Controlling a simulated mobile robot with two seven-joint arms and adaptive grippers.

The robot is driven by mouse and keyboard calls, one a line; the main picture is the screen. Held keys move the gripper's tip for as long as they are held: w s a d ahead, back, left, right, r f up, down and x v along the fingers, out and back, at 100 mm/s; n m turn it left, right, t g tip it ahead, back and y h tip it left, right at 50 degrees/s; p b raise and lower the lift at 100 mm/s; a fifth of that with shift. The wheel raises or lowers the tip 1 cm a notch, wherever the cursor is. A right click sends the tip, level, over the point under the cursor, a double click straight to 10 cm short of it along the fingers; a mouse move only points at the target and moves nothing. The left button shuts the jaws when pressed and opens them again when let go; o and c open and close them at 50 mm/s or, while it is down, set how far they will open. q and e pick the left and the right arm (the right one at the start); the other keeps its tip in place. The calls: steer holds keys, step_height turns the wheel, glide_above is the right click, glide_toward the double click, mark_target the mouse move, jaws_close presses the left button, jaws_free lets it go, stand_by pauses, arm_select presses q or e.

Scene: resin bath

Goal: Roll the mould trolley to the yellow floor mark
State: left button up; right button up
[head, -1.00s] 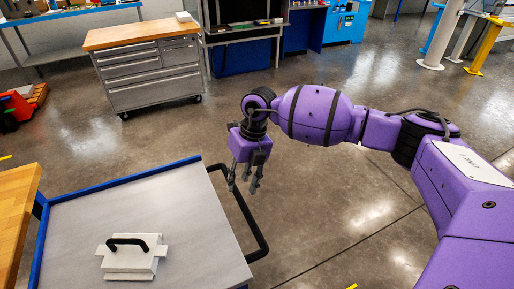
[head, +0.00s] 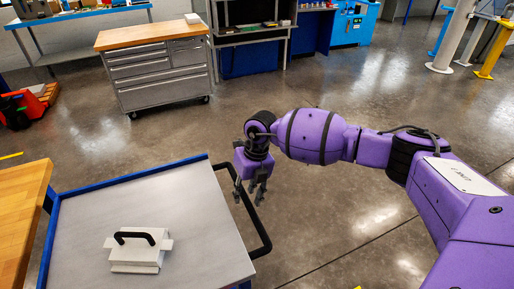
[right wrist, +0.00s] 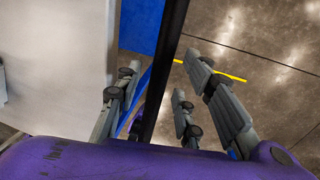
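The mould trolley has a grey top with a blue rim (head: 130,178) and a black push handle (head: 262,232) on its right side. A white mould (head: 137,256) with a black grip lies on the top. My right gripper (head: 249,194) is at the handle, fingers pointing down. In the right wrist view its fingers (right wrist: 160,100) are spread, with the black handle bar (right wrist: 168,60) running between them. Contact cannot be told. A yellow floor line (right wrist: 228,75) shows there beyond the fingers. My left gripper is not in view.
A wood-topped bench (head: 22,205) stands close to the trolley's left. A grey drawer cabinet (head: 160,78) stands at the back. A short yellow line (head: 11,156) lies on the floor at far left. Open concrete floor lies behind and right of the trolley.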

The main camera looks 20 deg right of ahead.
jaws_close()
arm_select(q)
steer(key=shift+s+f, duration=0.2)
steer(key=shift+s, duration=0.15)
arm_select(e)
steer(key=shift+d, duration=0.1)
